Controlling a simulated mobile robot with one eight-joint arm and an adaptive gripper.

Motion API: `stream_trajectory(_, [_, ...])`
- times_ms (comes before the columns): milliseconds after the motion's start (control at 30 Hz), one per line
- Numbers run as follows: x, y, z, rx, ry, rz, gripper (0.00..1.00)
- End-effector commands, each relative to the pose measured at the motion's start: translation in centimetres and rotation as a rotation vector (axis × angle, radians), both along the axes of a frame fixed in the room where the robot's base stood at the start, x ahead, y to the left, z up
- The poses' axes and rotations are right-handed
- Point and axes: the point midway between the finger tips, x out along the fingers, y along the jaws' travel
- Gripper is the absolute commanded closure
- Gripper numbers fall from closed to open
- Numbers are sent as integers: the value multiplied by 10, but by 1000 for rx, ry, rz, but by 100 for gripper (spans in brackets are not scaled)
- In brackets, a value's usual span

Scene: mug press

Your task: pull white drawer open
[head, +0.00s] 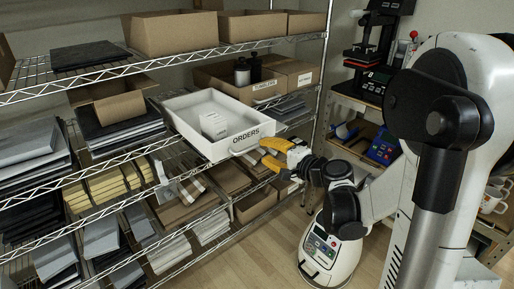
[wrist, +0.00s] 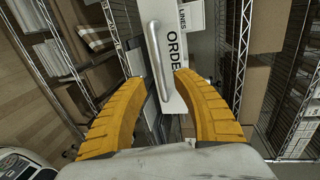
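The white drawer (head: 187,110) sits on the middle shelf, its open top showing and its front marked ORDERS (head: 245,139). My gripper (head: 271,153) is at the right part of the drawer front. In the wrist view its yellow fingers (wrist: 158,82) are apart, with the handle's lower end between them. I see no clear contact with the handle.
Wire shelves hold cardboard boxes (head: 172,33), dark stacks (head: 118,126) and yellow packs (head: 106,189) around the drawer. A press (head: 376,45) and a blue device (head: 383,147) stand on the rack at the right. The wooden floor (head: 265,254) before the shelves is clear.

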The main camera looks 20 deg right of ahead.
Motion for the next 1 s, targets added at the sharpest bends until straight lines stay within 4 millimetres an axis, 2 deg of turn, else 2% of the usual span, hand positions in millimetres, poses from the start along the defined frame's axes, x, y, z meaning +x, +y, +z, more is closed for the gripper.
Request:
stream_trajectory(100, [-25,-9,5,0,1,-3,65])
stream_trajectory(333, [-52,-17,11,1,0,-1,65])
stream_trajectory(867, [-56,-18,12,0,0,1,65])
stream_trajectory(1000, [-58,-8,12,-35,18,21,65])
